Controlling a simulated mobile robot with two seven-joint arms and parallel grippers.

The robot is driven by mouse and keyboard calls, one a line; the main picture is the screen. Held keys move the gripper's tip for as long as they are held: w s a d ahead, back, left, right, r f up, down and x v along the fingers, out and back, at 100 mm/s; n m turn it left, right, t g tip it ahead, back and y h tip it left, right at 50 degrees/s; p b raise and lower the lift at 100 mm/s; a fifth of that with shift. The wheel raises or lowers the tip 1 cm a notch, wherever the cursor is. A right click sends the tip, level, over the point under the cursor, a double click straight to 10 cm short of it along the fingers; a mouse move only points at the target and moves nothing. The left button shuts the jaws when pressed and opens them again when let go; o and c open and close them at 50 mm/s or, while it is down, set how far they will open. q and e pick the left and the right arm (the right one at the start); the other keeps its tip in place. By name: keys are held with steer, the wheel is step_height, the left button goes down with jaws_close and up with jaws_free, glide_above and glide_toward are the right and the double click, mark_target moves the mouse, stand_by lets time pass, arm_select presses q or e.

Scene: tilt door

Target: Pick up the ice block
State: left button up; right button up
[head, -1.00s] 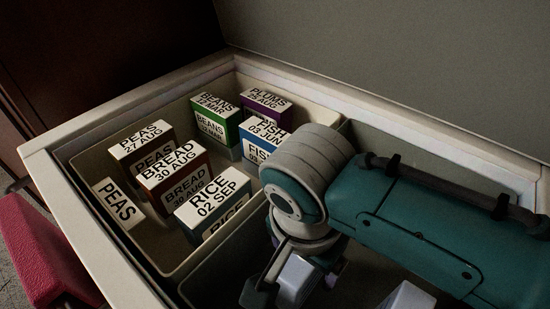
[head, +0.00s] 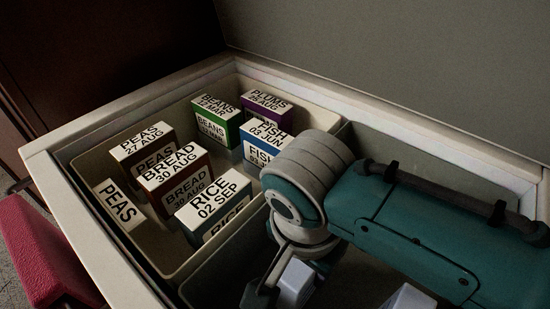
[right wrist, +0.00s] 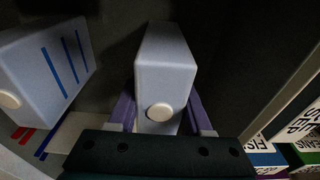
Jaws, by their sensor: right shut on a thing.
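A pale blue-white ice block (right wrist: 163,68) with a round cap stands between the two fingers of my right gripper (right wrist: 160,116) in the right wrist view. The gripper is shut on it. In the head view the block (head: 296,284) shows in part below my right wrist, low in the freezer's right compartment, with one grey finger beside it. I cannot tell whether it still touches the floor. A second, similar block (right wrist: 52,72) with blue stripes and a cap is to its left in the wrist view, apart from the gripper. My left gripper is not in view.
The chest freezer (head: 95,237) is open. Its left bin (head: 152,236) holds several labelled boxes, such as the rice box (head: 212,204) and bread box (head: 173,178). A divider wall stands between bin and right compartment. A red object (head: 45,250) is outside, left.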

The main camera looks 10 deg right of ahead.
jaws_close()
steer(key=shift+r, duration=0.1)
stand_by(0.3)
